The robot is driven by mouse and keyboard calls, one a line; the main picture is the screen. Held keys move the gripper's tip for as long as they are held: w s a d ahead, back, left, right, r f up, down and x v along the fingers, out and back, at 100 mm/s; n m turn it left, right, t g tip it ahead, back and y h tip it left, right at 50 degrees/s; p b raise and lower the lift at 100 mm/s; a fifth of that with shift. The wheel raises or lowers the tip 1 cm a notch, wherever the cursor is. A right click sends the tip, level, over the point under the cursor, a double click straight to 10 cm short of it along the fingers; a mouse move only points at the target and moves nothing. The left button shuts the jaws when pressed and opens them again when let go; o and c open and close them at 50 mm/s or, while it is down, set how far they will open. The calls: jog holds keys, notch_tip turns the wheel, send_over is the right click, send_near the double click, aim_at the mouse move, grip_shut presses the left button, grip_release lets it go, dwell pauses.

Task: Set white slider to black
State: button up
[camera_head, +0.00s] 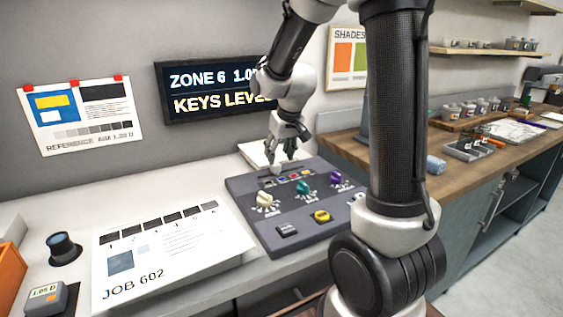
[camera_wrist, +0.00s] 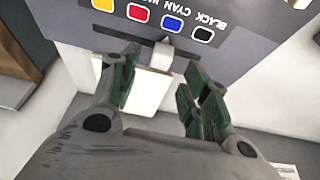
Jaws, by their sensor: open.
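The white slider (camera_wrist: 162,56) is a small pale block at the edge of the console's color row, between the open fingers in the wrist view. It sits nearest the blue square (camera_wrist: 172,25), a little toward the red square (camera_wrist: 138,12). The black square (camera_wrist: 202,34) is one place to the right of blue there. My gripper (camera_wrist: 160,76) is open, with green-padded fingers on either side of the slider; I cannot tell whether they touch it. In the head view my gripper (camera_head: 283,163) is low over the back of the dark console (camera_head: 275,222), partly hiding the slider.
Cream, teal and purple knobs (camera_head: 336,178) and a yellow knob (camera_head: 321,216) stand on the console. A printed sheet (camera_head: 180,262) lies left of it. A wall display (camera_head: 205,92) reads "ZONE 6" and "KEYS LEVEL", partly hidden by my arm.

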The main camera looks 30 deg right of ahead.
aim_at(276, 164)
jog(key=x, duration=0.5)
jog(key=shift+f, duration=0.2)
jog(key=shift+c, duration=0.2)
jog(key=shift+a, duration=0.1)
grip_shut()
